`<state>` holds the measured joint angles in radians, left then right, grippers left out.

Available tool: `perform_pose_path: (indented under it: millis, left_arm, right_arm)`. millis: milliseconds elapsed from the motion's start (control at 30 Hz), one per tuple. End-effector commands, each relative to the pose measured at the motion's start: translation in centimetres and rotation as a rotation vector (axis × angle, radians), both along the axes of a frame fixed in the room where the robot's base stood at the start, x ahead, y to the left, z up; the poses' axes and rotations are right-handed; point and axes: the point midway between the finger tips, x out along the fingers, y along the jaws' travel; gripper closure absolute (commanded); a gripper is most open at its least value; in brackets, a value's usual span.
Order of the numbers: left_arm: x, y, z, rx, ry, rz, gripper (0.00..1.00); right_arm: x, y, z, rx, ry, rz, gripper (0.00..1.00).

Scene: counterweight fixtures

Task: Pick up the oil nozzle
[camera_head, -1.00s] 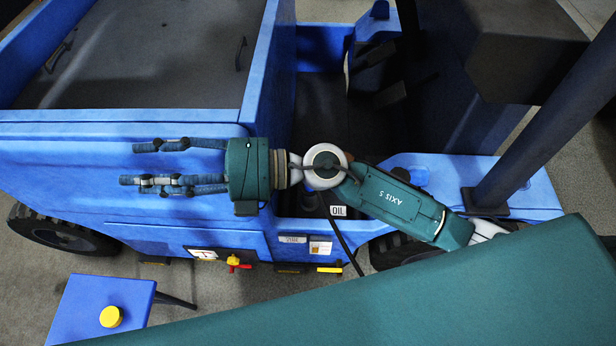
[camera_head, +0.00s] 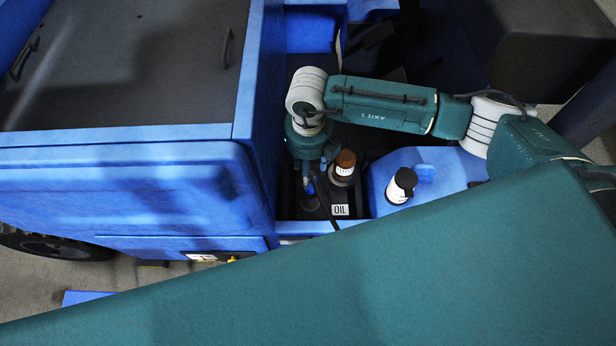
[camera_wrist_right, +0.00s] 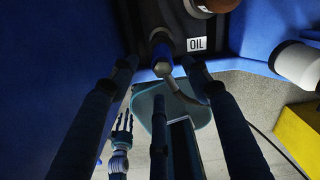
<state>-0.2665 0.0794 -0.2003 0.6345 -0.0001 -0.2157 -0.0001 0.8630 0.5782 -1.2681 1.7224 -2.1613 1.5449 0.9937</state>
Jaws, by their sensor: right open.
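The oil nozzle (camera_wrist_right: 162,58) shows in the right wrist view as a grey and blue piece with a rounded end. A hose (camera_wrist_right: 188,94) runs from it down to the right. It lies beside the white OIL label, between the fingers of my right gripper (camera_wrist_right: 160,72). The fingers are open around it; I cannot tell whether they touch it. In the head view my right gripper (camera_head: 316,178) points down into the dark recess and mostly hides the nozzle.
The OIL label (camera_head: 340,210) sits in the recess by a brown-capped filler (camera_head: 344,164). A white bottle with a black top (camera_head: 400,187) stands on the blue ledge to the right. Blue vehicle walls (camera_head: 258,110) bound the recess closely on the left.

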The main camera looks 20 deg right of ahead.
Motion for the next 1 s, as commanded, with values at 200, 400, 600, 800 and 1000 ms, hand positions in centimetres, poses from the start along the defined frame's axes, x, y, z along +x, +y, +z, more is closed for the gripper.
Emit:
perform_pose_path:
  millis: [200,400,600,800,1000]
  left_arm:
    - [-4.2,0.2,-0.1,0.005,0.056,0.0,0.6]
    - [-6.6,0.5,0.3,0.009,0.09,0.0,0.6]
    - [-4.2,0.3,0.7,0.005,0.057,0.0,0.6]
    - [-2.3,0.2,0.9,0.002,0.029,0.0,0.6]
    - [-3.0,0.2,0.8,0.004,0.04,0.0,0.6]
  right_arm:
    - [0.0,0.0,-2.7,0.001,0.001,0.0,0.52]
    - [0.1,-0.2,-4.5,0.002,0.003,-0.001,0.52]
    - [0.3,-0.5,-7.5,0.002,0.002,0.0,0.52]
    - [0.3,-0.5,-8.3,0.003,0.0,0.002,0.52]
    - [0.4,-0.5,-8.3,0.003,0.0,0.002,0.66]
